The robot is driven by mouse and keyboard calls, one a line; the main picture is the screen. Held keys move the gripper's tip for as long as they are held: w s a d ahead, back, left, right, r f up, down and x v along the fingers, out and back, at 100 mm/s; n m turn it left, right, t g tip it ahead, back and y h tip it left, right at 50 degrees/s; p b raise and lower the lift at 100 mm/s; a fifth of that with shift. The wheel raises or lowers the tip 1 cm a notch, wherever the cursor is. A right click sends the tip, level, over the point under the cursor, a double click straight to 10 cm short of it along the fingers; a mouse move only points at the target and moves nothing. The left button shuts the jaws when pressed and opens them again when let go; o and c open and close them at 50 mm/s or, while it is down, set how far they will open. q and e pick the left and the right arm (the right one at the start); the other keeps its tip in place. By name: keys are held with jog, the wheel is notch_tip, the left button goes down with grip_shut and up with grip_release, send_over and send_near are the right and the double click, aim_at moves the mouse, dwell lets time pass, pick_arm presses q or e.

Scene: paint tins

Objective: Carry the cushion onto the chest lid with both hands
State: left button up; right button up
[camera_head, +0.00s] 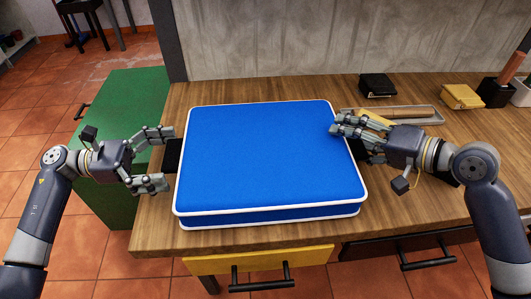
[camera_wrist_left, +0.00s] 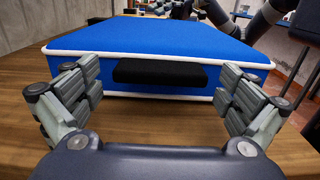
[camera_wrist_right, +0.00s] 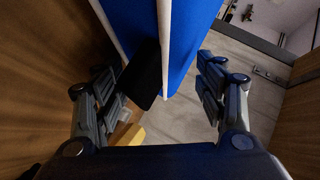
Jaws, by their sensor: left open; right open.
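The blue cushion (camera_head: 265,150) with white piping lies flat on the wooden table. It also shows in the left wrist view (camera_wrist_left: 160,40) and the right wrist view (camera_wrist_right: 185,40). A black handle (camera_wrist_left: 160,72) sticks out of its left side, and another black handle (camera_wrist_right: 143,75) shows on its right side. My left gripper (camera_head: 168,158) is open at the left side, its fingers apart around the line of the handle but short of it. My right gripper (camera_head: 340,128) is open by the right side, fingers partly over the cushion's edge in the head view. The green chest (camera_head: 125,95) with a flat lid stands left of the table.
The wooden table (camera_head: 165,225) has a yellow drawer (camera_head: 258,262) in front. A tray (camera_head: 400,115), a black box (camera_head: 377,87), a yellow box (camera_head: 462,97) and a dark holder (camera_head: 497,92) stand at the back right. The chest lid looks clear.

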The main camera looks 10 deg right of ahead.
pick_arm(q)
jog(key=c, duration=1.2)
pick_arm(e)
jog(key=c, duration=1.2)
pick_arm(q)
jog(key=c, duration=0.5)
pick_arm(e)
jog(key=shift+s, duration=0.1)
jog(key=shift+c, duration=1.4)
pick_arm(q)
jog(key=shift+o, duration=0.2)
jog(key=shift+r, duration=0.25)
pick_arm(e)
jog(key=shift+a, duration=0.1)
